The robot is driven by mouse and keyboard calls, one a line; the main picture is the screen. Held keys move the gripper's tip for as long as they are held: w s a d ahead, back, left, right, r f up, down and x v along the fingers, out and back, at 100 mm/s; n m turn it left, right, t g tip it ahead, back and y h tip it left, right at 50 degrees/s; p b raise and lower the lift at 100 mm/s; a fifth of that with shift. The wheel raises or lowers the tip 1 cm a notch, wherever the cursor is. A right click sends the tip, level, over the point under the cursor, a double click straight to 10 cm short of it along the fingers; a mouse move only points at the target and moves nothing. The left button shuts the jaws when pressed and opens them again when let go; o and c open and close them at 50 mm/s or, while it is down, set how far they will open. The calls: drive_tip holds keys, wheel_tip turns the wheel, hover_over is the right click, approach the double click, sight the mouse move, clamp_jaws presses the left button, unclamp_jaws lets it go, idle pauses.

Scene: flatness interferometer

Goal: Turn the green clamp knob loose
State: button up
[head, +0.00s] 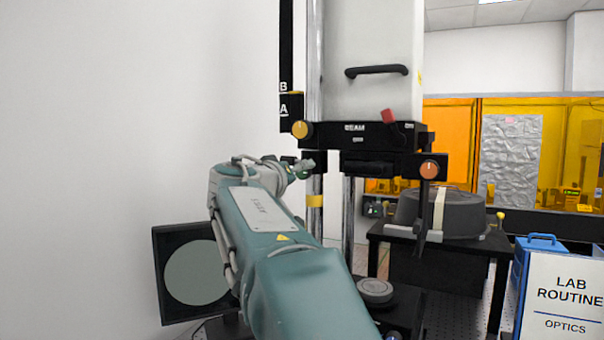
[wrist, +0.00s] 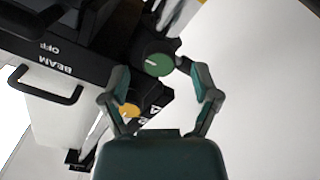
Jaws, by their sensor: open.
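The green clamp knob (wrist: 158,65) is round with a pale index line, on a black block on the pole. In the wrist view my gripper (wrist: 153,70) is open, with one finger on each side of the knob. The right fingertip looks near the knob's edge; the left one is a little farther off. I cannot tell whether either touches it. In the head view my gripper (head: 302,168) is at the pole, and only a sliver of green shows behind the fingers.
The white wall side is clear.

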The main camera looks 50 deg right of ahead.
drive_tip(key=v, duration=0.9)
drive_tip(key=shift+a, duration=0.2)
drive_tip(key=shift+d, duration=0.1)
